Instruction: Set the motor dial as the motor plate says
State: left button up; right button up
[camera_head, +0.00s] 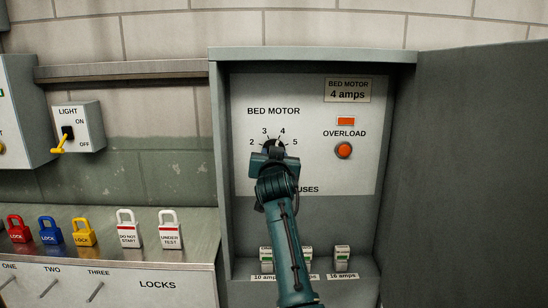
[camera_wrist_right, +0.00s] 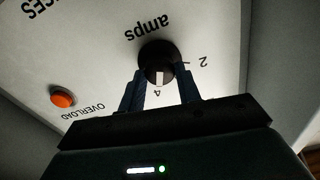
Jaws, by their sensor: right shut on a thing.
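The motor plate (camera_head: 347,90) reads "BED MOTOR 4 amps" at the upper right of the white panel. The black motor dial (camera_head: 274,143) is mostly hidden behind my gripper in the head view, with 2, 3, 4 and 5 showing around it. In the right wrist view the dial (camera_wrist_right: 157,53) shows upside down, and its white mark points at the 4. My right gripper (camera_head: 272,153) is shut on the dial; its two fingers (camera_wrist_right: 162,73) sit on either side of it. My left gripper is not in view.
An orange overload button (camera_head: 344,150) and lamp are right of the dial. Several fuses (camera_head: 342,257) stand on the cabinet floor. The open cabinet door (camera_head: 470,170) bounds the right side. Padlocks (camera_head: 128,228) stand on a shelf at left, below a light switch (camera_head: 67,133).

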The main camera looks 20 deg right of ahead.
jog(key=o, duration=1)
jog(key=shift+c, duration=0.2)
jog(key=shift+s, duration=0.1)
jog(key=b+v, duration=0.1)
jog(key=v, duration=1.2)
jog(key=shift+b, duration=0.4)
